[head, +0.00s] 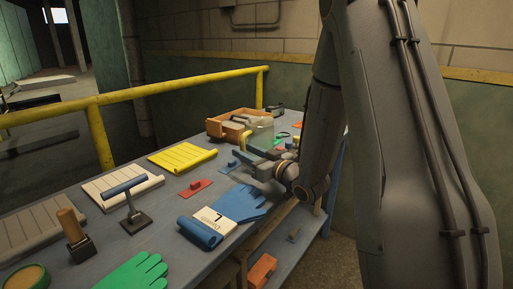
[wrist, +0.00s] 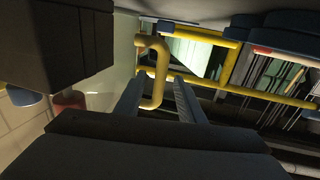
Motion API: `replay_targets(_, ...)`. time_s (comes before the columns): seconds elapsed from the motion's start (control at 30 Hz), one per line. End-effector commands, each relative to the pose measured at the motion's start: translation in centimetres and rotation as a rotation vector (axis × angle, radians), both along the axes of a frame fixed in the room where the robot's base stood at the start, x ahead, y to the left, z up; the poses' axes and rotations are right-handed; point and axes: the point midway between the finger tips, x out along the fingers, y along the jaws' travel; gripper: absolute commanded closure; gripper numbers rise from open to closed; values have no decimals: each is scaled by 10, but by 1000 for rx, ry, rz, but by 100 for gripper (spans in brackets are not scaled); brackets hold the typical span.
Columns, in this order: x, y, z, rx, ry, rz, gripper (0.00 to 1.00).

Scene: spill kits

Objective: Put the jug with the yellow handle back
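The jug (head: 262,135) is pale and see-through, with a yellow handle (head: 246,140). It is towards the far end of the bench, beside the orange-brown box. My gripper (head: 246,160) is low over the bench in front of the jug. In the wrist view the yellow handle (wrist: 160,75) shows between the two fingertips of my gripper (wrist: 158,90), with a gap visible on the right side. The fingers are apart. The pale jug wall (wrist: 124,50) is to the left of the handle. The jug's base is hidden behind my gripper.
The bench (head: 160,215) holds a blue glove (head: 240,203), a green glove (head: 135,273), a yellow pad (head: 182,158), a red scraper (head: 194,188) and a blue-handled tool (head: 128,195). The orange-brown box (head: 220,130) stands close to the jug. A yellow rail (head: 150,92) runs behind.

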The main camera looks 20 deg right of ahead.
Motion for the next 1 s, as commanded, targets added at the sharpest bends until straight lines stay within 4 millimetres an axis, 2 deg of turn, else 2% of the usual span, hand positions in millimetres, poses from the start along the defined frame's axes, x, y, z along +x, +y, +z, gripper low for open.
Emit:
replay_targets(0.07,0,0,0,0,0,0,64)
replay_targets(0.2,0,0,0,0,0,0,88)
replay_targets(0.27,0,0,0,0,0,0,98)
replay_targets(0.3,0,0,0,0,0,0,100)
replay_targets(0.73,0,0,4,-1,-3,0,100)
replay_targets(0.87,0,0,15,-1,-5,0,100)
replay_targets(1.0,0,0,33,-2,-6,0,100)
